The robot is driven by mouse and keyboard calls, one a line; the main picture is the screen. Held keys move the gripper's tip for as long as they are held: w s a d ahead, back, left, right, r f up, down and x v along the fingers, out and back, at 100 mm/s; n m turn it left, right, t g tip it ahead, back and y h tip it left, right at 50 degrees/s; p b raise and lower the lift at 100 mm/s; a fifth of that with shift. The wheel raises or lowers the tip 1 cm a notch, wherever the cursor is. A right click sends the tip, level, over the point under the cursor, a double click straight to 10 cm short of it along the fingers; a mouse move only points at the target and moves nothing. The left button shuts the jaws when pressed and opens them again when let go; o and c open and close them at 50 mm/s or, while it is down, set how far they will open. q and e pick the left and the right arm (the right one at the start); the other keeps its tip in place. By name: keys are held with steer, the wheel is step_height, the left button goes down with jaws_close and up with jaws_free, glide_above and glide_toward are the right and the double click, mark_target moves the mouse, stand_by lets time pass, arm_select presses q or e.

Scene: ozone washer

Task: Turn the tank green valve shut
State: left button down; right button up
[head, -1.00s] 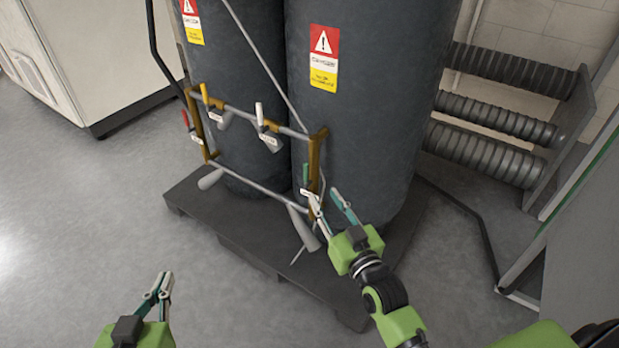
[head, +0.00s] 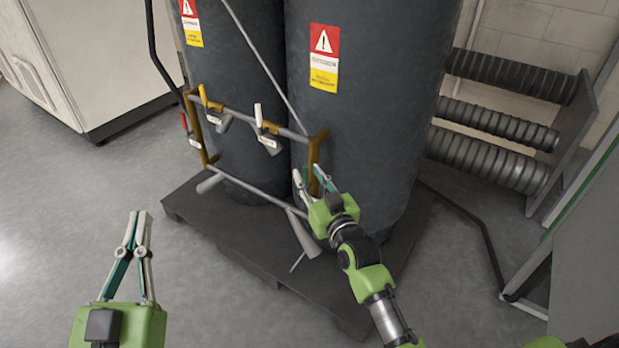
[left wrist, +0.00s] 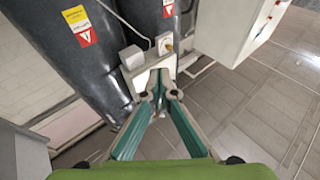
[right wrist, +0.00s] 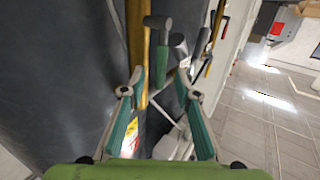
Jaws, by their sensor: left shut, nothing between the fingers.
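The green valve handle (right wrist: 159,58) shows in the right wrist view, upright beside an orange-brown post, with a dark grey end on top. My right gripper (right wrist: 161,76) is open, with one finger on each side of the handle in that view. I cannot tell whether either finger touches it. In the head view my right gripper (head: 311,173) is at the right post of the pipe frame (head: 316,152) and hides most of the green valve. My left gripper (head: 139,213) is shut and empty, over the floor at lower left.
Two dark tanks (head: 370,110) stand on a dark pallet (head: 195,212). A white-handled valve (head: 258,114), a yellow-handled valve (head: 203,95) and a red-handled one (head: 184,122) sit further left on the frame. Ribbed cylinders (head: 485,155) are at right. Floor at left is clear.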

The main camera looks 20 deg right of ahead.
jaws_close()
